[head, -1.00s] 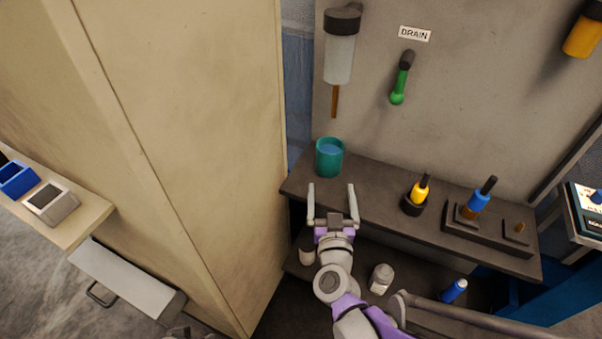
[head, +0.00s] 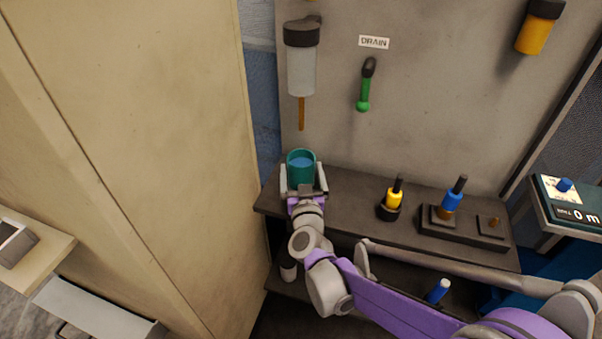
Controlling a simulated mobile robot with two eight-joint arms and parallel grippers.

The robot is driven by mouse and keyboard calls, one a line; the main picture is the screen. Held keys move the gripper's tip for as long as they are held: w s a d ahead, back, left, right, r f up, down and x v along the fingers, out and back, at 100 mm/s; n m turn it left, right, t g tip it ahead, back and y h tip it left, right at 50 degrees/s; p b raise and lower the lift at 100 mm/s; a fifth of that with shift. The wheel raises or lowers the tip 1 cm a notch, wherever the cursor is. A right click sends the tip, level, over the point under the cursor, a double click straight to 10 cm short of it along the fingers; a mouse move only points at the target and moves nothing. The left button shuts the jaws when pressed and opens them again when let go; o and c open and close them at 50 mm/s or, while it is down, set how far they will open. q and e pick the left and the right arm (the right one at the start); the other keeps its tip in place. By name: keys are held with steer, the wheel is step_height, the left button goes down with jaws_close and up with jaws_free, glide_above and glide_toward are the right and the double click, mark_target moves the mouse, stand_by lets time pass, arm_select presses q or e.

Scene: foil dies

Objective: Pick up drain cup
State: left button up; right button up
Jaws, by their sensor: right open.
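The drain cup (head: 301,166) is a teal cup with blue inside. It stands upright at the left end of the dark shelf (head: 345,205), below the clear cylinder with a brown spout. My right gripper (head: 303,176) is open, with one finger on the left side of the cup and one on the right. I cannot tell whether the fingers touch it. The gripper's palm and wrist are in front of the cup's lower part. My left gripper is not in view.
The clear cylinder (head: 301,72) hangs on the wall panel, its brown spout above the cup. A green lever (head: 364,90) hangs under the DRAIN label (head: 374,42). Yellow (head: 393,200) and blue (head: 451,203) tools stand to the right. A tan cabinet (head: 130,150) rises close on the left.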

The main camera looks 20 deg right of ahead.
steer(key=shift+s, duration=0.1)
steer(key=c, duration=1.4)
